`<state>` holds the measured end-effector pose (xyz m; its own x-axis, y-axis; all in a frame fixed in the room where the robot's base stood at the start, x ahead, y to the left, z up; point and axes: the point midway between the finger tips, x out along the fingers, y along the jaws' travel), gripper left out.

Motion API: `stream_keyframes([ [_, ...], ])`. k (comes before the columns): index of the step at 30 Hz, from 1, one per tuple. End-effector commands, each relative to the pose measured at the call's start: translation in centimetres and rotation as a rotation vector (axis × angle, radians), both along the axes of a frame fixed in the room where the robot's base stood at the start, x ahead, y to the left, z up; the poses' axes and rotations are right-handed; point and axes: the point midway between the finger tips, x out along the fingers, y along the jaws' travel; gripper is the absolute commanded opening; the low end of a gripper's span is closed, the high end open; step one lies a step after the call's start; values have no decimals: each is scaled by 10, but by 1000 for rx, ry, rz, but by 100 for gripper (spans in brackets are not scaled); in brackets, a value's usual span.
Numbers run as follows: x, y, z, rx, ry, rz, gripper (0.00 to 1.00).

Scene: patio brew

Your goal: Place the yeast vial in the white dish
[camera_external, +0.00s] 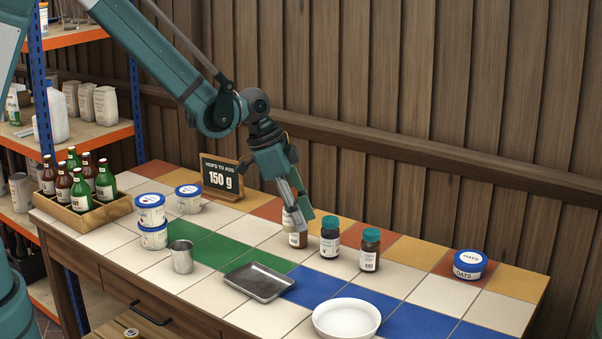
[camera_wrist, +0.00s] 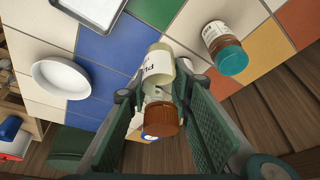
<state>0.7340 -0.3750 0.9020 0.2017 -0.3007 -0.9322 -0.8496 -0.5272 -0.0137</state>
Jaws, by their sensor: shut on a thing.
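In the wrist view my gripper (camera_wrist: 165,100) is shut on a small cream vial (camera_wrist: 158,65) with a brown cap and a white label, only partly legible. The white dish (camera_wrist: 62,78) lies apart to its left, empty. In the external view my gripper (camera_external: 303,214) is over the back of the tiled table. A labelled bottle (camera_external: 298,239) shows just below it; I cannot tell whether this is the held vial. The white dish (camera_external: 346,319) is at the front edge, nearer the camera and right of my gripper.
Two teal-capped bottles (camera_external: 330,237) (camera_external: 370,249) stand close right of my gripper. A metal tray (camera_external: 259,282) lies left of the dish. An oats tub (camera_external: 469,264) stands at right. A metal cup (camera_external: 182,257), stacked tubs (camera_external: 152,219) and a bottle crate (camera_external: 85,212) are at left.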

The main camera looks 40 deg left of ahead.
Motion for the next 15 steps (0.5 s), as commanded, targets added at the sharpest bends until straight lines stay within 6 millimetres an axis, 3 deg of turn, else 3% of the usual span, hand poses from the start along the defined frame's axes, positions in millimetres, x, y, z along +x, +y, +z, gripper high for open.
stream_keyframes([
  [3,-11,-31,1,-1,-2,-15,10],
  [15,-56,-125,3,-3,-9,-52,10],
])
